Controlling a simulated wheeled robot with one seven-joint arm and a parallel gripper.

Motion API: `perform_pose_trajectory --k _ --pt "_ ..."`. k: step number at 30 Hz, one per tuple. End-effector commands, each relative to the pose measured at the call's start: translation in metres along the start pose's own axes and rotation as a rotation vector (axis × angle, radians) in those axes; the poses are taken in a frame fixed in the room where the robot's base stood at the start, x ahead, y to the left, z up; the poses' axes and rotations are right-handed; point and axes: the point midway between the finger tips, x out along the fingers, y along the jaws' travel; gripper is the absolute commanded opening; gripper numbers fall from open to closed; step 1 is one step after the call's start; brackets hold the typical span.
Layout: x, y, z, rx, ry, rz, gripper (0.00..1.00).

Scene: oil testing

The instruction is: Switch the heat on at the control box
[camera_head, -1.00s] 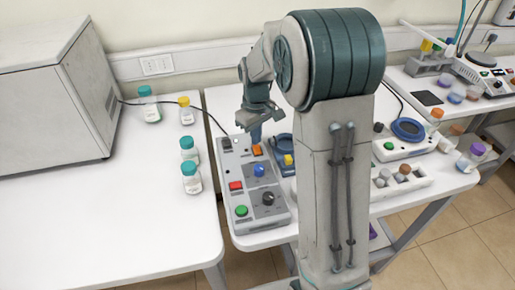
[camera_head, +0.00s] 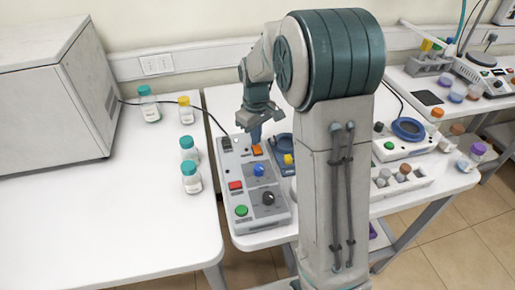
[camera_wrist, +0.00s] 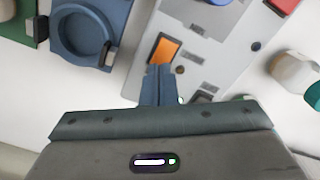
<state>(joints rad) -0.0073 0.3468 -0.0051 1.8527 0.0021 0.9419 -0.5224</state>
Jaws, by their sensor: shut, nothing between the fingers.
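The control box (camera_head: 240,189) is a grey panel on the white table, with a red button (camera_head: 235,185), a green button (camera_head: 241,210), a blue knob (camera_head: 259,169), a black knob (camera_head: 268,198) and an orange rocker switch (camera_head: 257,150). My gripper (camera_head: 256,139) is shut and empty, pointing down at the box's far end by the orange switch. In the wrist view the fingertips (camera_wrist: 160,68) are at the lower edge of the orange switch (camera_wrist: 165,50) and overlap it. I cannot tell whether they touch it. No lit indicator is clear on the box.
A blue round-welled holder (camera_wrist: 85,35) stands close beside the box. Capped bottles (camera_head: 190,177) stand on the left table by a large grey cabinet (camera_head: 55,95). Another device with a blue ring (camera_head: 408,128) and a white vial rack (camera_head: 400,180) lie to the right.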

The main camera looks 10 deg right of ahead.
Motion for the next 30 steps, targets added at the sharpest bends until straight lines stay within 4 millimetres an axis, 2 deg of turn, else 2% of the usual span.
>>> perform_pose_trajectory --k 30 --pt "0.016 0.000 0.000 0.000 -0.001 0.000 0.00"
